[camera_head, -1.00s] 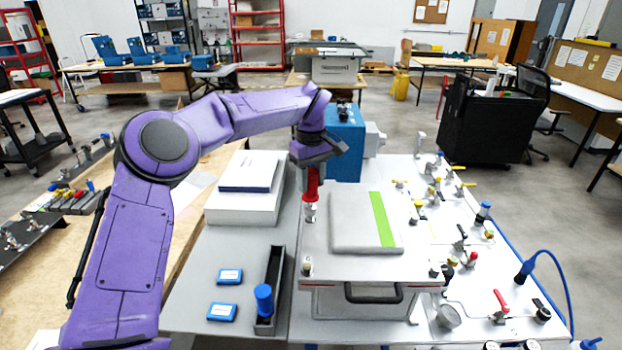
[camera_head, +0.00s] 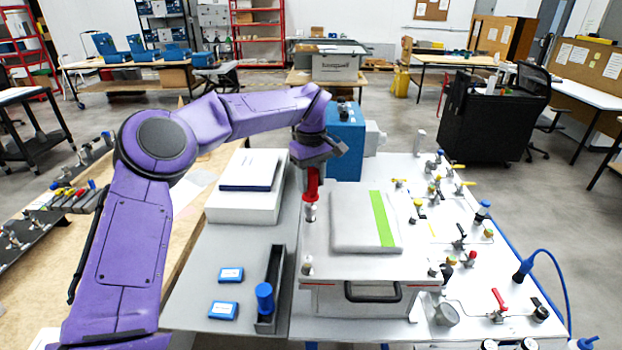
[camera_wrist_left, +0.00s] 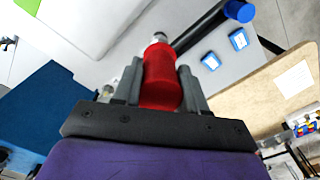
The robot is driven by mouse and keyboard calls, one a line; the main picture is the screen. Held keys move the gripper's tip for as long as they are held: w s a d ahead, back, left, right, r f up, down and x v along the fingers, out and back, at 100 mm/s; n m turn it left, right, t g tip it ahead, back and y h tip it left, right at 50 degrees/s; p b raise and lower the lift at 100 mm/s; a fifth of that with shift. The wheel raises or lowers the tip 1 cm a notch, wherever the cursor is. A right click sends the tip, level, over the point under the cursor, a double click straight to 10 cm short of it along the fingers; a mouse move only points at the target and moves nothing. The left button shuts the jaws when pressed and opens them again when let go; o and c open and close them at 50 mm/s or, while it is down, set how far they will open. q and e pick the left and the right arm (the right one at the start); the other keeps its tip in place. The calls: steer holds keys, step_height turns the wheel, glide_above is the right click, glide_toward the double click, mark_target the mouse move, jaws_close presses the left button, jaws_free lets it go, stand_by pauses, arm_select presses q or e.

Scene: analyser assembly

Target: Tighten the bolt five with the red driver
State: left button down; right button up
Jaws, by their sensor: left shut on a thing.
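The red driver (camera_head: 311,184) is upright in my left gripper (camera_head: 312,172), over the far left corner of the white analyser box (camera_head: 320,262). In the left wrist view the red handle (camera_wrist_left: 161,78) sits between the two grey fingers, which are shut on it. The driver's lower end meets a silvery bolt (camera_head: 310,212) at that corner; whether it is fully seated I cannot tell. Another bolt (camera_head: 307,266) stands at the near left corner and one (camera_head: 434,268) at the near right. Which is bolt five I cannot tell. My right gripper is not in view.
A grey pad with a green stripe (camera_head: 382,218) lies on the box lid. A blue-handled tool (camera_head: 264,297) stands in a dark tray (camera_head: 274,262) at the left. A blue unit (camera_head: 346,145) is behind. Valves and pipes cover the white panel (camera_head: 470,275) at the right.

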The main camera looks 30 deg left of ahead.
arm_select(q)
steer(key=shift+f+b, duration=0.3)
steer(key=shift+f, duration=0.65)
stand_by(0.3)
steer(key=c, duration=1.2)
jaws_free()
jaws_close()
steer(key=m+p, duration=0.1)
steer(key=p, duration=0.1)
steer(key=m+p, duration=0.1)
steer(key=p, duration=0.2)
steer(key=shift+r+m, duration=0.25)
steer(key=shift+m, duration=0.05)
steer(key=shift+f+m, duration=0.1)
steer(key=shift+m, duration=0.9)
steer(key=shift+f+m, duration=0.2)
steer(key=shift+m, duration=0.7)
steer(key=shift+s+a+m, duration=0.1)
steer(key=shift+m, duration=0.8)
steer(key=shift+o, duration=2.3)
jaws_free()
